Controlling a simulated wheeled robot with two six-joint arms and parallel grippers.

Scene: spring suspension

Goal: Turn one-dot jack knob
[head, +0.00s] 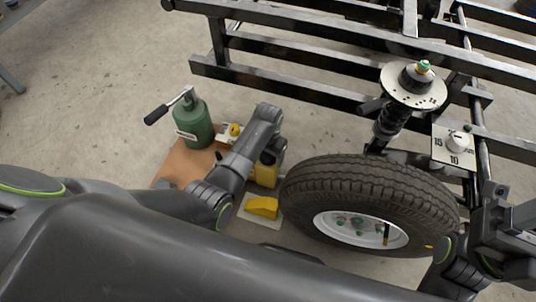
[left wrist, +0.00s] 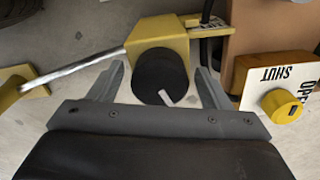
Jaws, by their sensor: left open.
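A round black knob (left wrist: 160,75) with a pale pointer bar sits on a yellow block (left wrist: 165,35) in the left wrist view. My left gripper (left wrist: 160,78) is open, with one finger on each side of the knob; I cannot tell whether they touch it. In the head view the yellow block (head: 267,172) shows partly, below my left wrist, and the knob is hidden. No dot marks are readable. My right arm's end (head: 497,222) is at the lower right of the head view; its jaws cannot be made out.
A green jack (head: 197,125) with a black-handled lever stands left of my left wrist. A yellow knob (left wrist: 281,105) on an OPEN/SHUT plate is to the right in the wrist view. A tyre (head: 370,190), yellow wedge (head: 262,207) and dark frame (head: 300,85) are close by.

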